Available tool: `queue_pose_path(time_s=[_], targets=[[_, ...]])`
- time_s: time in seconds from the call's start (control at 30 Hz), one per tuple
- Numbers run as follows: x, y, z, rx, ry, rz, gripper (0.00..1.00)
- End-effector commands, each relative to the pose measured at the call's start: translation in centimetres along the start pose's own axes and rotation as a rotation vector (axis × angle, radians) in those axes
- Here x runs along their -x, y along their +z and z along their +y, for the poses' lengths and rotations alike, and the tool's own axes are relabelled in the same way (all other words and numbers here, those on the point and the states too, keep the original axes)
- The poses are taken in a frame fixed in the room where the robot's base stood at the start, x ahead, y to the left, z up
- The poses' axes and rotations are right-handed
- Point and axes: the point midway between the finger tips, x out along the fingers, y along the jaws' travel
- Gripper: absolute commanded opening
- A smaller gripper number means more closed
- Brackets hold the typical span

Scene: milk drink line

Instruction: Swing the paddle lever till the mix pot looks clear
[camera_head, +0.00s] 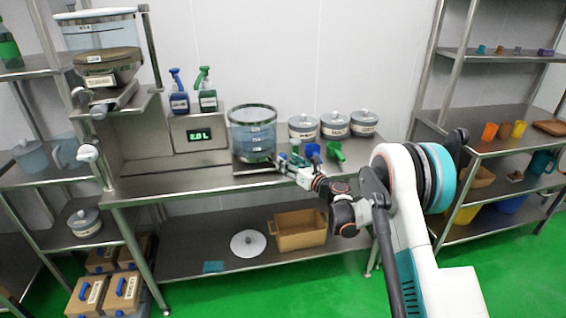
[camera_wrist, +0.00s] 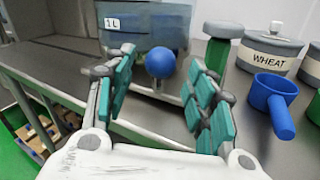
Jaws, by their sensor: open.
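The mix pot (camera_head: 252,137) is a clear, dark-rimmed cylinder with volume labels, standing on the steel bench. What it holds looks bluish; I cannot tell how evenly mixed it is. Its lower wall with a "1 L" label (camera_wrist: 150,24) fills the top of the wrist view. A blue ball knob (camera_wrist: 160,62), apparently the end of the paddle lever, stands in front of the pot. My gripper (camera_wrist: 160,68) is open, its teal-padded fingers on either side of the knob with gaps visible. In the head view my gripper (camera_head: 283,162) is at the pot's lower right.
A green post with a grey-green cap (camera_wrist: 223,30) stands close beyond the right finger. A blue scoop (camera_wrist: 272,98) and a "WHEAT" canister (camera_wrist: 268,50) are to the right. A green scoop (camera_head: 336,151) lies nearby. A display (camera_head: 199,135) left of the pot reads 2.0 L.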

Motion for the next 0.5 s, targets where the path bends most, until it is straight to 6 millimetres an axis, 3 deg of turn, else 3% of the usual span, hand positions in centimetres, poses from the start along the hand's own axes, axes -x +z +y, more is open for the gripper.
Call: queue_pose_path(time_s=[0.2, 0.5], targets=[[-3.1, -0.1, 0.0, 0.0, 0.001, 0.0, 0.5], [-4.2, 0.0, 0.0, 0.0, -0.001, 0.0, 0.5]])
